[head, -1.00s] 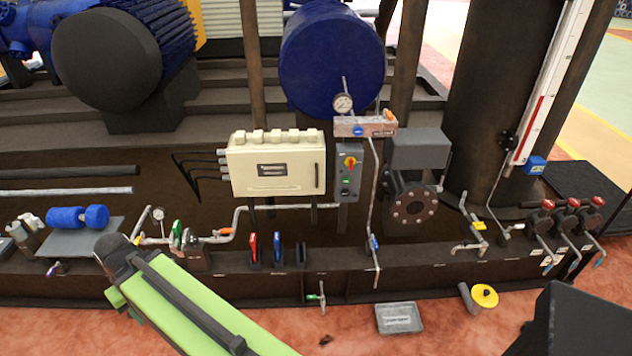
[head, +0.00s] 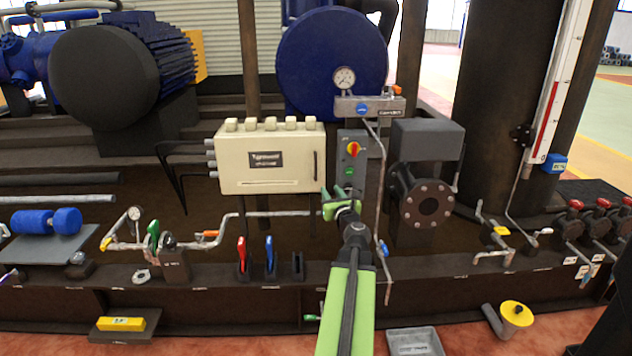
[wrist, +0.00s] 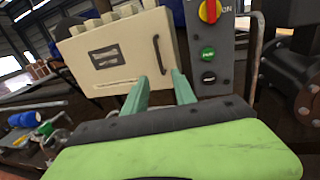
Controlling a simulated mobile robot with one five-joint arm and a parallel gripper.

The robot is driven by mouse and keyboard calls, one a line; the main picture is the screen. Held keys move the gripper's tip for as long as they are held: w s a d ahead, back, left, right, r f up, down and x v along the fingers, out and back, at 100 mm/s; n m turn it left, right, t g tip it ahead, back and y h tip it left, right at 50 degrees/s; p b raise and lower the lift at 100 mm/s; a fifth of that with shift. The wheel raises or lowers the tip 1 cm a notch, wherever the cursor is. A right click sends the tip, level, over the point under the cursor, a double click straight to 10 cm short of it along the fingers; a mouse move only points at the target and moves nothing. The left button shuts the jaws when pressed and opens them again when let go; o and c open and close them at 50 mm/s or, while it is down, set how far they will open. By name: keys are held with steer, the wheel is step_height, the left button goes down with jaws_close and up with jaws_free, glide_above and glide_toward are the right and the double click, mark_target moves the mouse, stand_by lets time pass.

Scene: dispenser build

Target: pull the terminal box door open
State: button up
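The terminal box (head: 268,160) is a cream cabinet with a shut front door and a dark nameplate. Its dark vertical handle (head: 315,165) is near the door's right edge; it also shows in the wrist view (wrist: 159,54). My gripper (head: 338,192) is at the lower right of the box, below the handle and in front of the switch panel's lower end. In the wrist view its two green fingers (wrist: 160,85) are apart with nothing between them. They point toward the box's lower right corner, and the handle stands beyond them, apart from them.
A grey switch panel (head: 351,150) with a red-yellow knob stands just right of the box. A thin pipe (head: 380,200) and a grey flanged valve (head: 425,200) are further right. Red and blue levers (head: 268,254) stand below the box. Space in front of the door looks clear.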

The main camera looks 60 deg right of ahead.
mark_target(316, 168)
steer(key=x, duration=1.7)
steer(key=shift+w, duration=0.35)
jaws_close()
stand_by(0.5)
